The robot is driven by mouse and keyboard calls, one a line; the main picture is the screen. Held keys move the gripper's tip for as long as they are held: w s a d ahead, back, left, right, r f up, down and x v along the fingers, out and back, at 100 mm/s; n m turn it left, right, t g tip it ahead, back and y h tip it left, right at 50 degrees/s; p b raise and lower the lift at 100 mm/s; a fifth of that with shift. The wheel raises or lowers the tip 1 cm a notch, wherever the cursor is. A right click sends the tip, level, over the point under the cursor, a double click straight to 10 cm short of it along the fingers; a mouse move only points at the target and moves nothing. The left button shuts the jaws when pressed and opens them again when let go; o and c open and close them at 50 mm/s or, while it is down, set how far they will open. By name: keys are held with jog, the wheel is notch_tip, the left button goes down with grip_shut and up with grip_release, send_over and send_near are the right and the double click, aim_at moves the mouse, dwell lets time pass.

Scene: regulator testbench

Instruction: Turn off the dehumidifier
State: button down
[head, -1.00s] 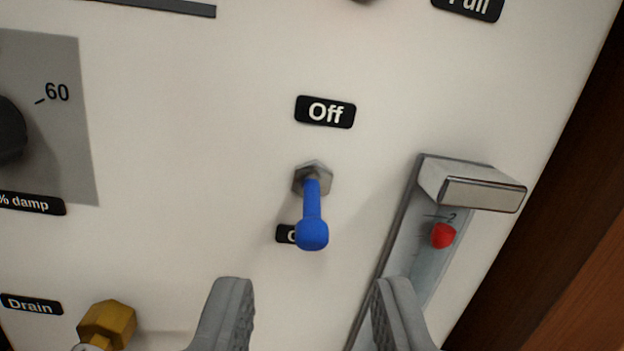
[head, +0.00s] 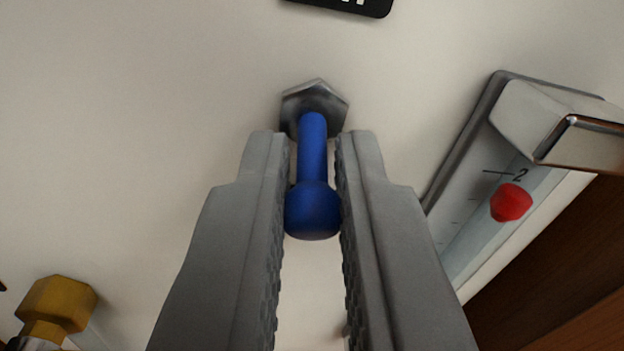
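The blue toggle lever (head: 312,209) sticks out of a hexagonal metal nut (head: 315,100) on the pale panel. It still points down, away from the black label (head: 345,4) above it, which is cut off at the top edge. The earlier view reads that label as "Off". My gripper (head: 314,150) has one finger on each side of the lever, closed in so that both fingers appear to touch its round blue end. The lower label behind the lever is hidden now.
A flow gauge with a red float (head: 511,202) and a metal block (head: 570,126) stands close to the right of my right finger. A brass fitting (head: 57,304) is at the lower left. Dark wood (head: 560,270) lies beyond the panel's right edge.

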jog(key=shift+r+g, duration=0.4)
jog(key=shift+g, duration=0.3)
jog(key=shift+r+g+h, duration=0.3)
jog(key=shift+g, duration=0.75)
jog(key=shift+r+g+h, duration=0.25)
jog(key=shift+g+h, duration=0.05)
jog(key=shift+g, duration=0.75)
jog(key=c, duration=1.5)
grip_release()
jog(key=shift+o, duration=0.2)
jog(key=v, duration=1.7)
jog(key=shift+s, duration=0.2)
